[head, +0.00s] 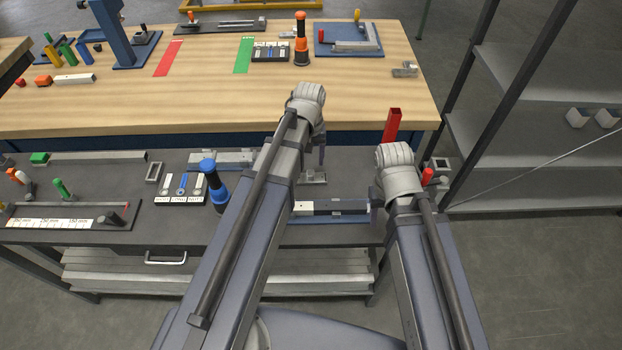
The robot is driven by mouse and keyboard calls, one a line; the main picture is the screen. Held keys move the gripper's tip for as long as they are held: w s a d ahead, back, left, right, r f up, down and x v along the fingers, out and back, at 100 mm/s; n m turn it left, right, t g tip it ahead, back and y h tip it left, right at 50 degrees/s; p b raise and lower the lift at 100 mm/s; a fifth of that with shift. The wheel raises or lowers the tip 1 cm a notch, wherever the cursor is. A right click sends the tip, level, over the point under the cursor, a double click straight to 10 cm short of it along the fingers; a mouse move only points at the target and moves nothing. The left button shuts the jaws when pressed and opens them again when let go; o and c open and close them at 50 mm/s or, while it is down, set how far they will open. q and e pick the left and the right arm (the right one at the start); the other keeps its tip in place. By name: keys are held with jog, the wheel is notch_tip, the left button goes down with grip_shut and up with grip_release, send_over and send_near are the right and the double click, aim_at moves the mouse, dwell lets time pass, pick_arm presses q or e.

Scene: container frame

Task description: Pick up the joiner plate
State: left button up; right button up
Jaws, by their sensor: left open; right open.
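A small flat grey metal piece (313,178), which looks like the joiner plate, lies on the dark lower bench. My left arm reaches over it, and my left gripper (320,160) points down just above or beside it, mostly hidden behind the wrist. I cannot tell if they touch. The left gripper is open. My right gripper (375,211) is largely hidden by its wrist, near the right end of a grey bar fixture (335,207); it is open, and no held object shows. Another small metal bracket (405,69) lies at the right of the wooden bench.
The dark bench carries a blue-black tool (213,187), a labelled tray (180,188), a square tube (97,158) and a measuring strip (60,223). A red upright post (392,124) stands near my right wrist. A shelf rack (530,120) stands at right. The wooden bench's middle is clear.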

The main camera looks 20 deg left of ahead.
aim_at(311, 173)
pick_arm(q)
jog(key=shift+d+f+b, duration=0.15)
jog(key=shift+f+b, duration=2.45)
jog(key=shift+f, duration=0.25)
pick_arm(e)
jog(key=shift+f, duration=2.85)
jog(key=shift+r, duration=0.1)
pick_arm(q)
jog(key=shift+r, duration=0.1)
grip_shut()
